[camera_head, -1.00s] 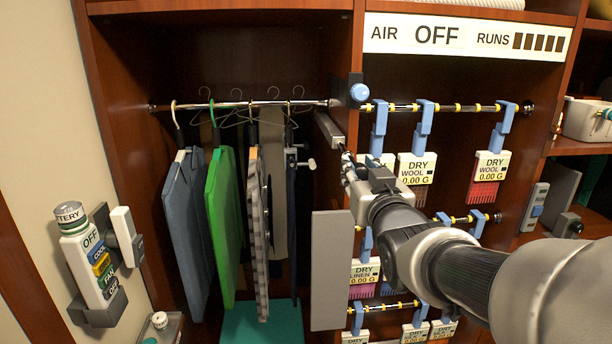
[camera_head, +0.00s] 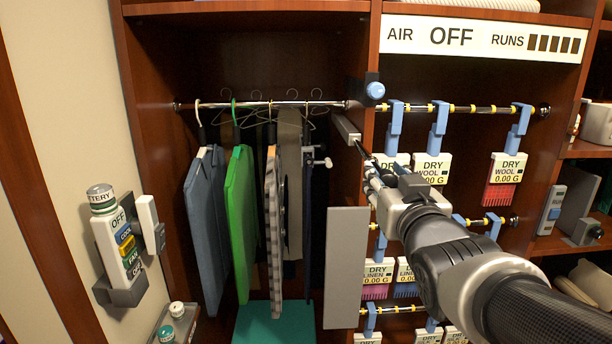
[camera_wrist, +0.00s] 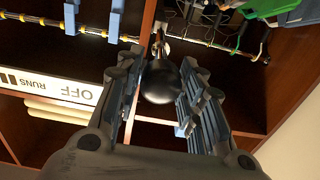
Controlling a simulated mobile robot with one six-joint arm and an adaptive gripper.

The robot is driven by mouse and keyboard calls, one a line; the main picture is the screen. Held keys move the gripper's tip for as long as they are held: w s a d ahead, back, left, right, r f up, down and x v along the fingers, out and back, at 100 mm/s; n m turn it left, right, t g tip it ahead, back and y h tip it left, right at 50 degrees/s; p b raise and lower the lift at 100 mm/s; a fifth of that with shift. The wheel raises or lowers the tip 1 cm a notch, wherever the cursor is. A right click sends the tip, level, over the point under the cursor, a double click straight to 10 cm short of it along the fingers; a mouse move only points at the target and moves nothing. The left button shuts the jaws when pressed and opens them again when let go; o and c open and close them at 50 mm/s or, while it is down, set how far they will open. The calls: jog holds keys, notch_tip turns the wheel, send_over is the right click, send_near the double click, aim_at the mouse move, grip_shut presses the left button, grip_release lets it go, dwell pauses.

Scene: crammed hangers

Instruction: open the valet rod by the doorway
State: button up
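The valet rod shows in the head view as a grey housing (camera_head: 346,128) on the divider at the right end of the closet rail. A thin dark rod (camera_head: 359,149) comes out of its front end towards my gripper. My gripper (camera_head: 372,168) is in front of that end. No doorway shows clearly.
Clothes on hangers (camera_head: 240,215) fill the rail left of the housing. A grey panel (camera_head: 346,266) stands below it. Blue clips with labelled tags (camera_head: 433,167) hang close to my arm on the right. A device marked OFF (camera_head: 118,245) is on the left wall.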

jog(key=shift+o, duration=1.3)
jog(key=shift+s, duration=0.1)
jog(key=s, duration=1.2)
jog(key=shift+w, duration=0.1)
